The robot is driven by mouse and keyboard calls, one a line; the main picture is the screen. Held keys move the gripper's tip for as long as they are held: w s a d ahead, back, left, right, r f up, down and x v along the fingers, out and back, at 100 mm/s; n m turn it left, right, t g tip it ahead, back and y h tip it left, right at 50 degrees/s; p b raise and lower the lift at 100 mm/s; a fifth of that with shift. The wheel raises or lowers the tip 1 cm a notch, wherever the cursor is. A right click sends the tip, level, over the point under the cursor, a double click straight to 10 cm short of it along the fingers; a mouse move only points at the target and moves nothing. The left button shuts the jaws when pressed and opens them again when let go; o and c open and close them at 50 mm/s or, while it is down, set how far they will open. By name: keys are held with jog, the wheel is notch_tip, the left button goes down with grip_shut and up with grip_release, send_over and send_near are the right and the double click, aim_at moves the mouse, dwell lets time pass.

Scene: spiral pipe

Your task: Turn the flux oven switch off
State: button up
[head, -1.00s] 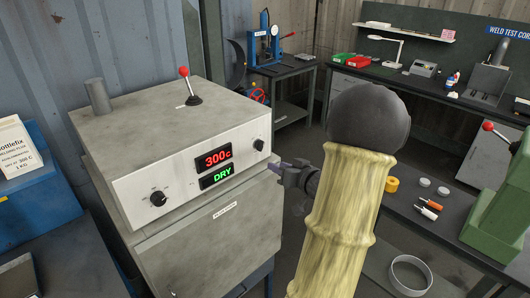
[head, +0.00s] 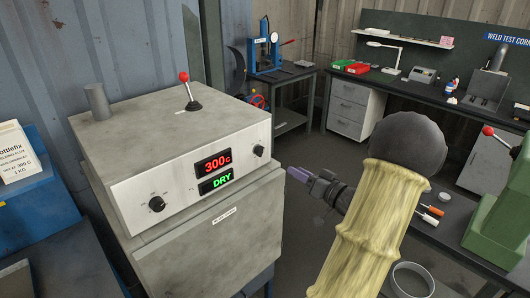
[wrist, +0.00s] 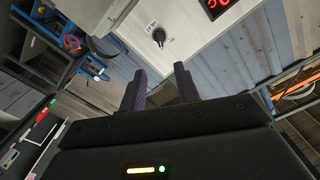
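The flux oven (head: 180,130) is a grey metal box with a white front panel at the left of the head view. Its displays read red "300c" (head: 213,163) and green "DRY" (head: 216,182). A black knob (head: 157,204) with marks around it is on the panel's left. A smaller black knob (head: 258,151) is on the right, also visible in the wrist view (wrist: 158,37) beyond my fingertips. My gripper (head: 292,173) is beside the oven's right front edge, empty and apart from the knob. Its fingers are spread in the wrist view (wrist: 160,70).
A red-balled lever (head: 187,90) stands on the oven top. A blue box (head: 40,200) is at left. A blue press (head: 264,50) is behind on a bench. A dark workbench (head: 440,98) runs at the back right. A green machine (head: 500,205) is at right.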

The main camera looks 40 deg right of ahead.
aim_at(260, 151)
jog(key=w+a+p, duration=0.1)
jog(key=w+p, duration=0.2)
jog(key=w, duration=1.1)
jog(key=shift+w+p, duration=0.3)
jog(key=shift+w, duration=0.05)
jog(key=shift+a, duration=0.1)
jog(key=c, duration=0.6)
jog(key=shift+c, duration=0.2)
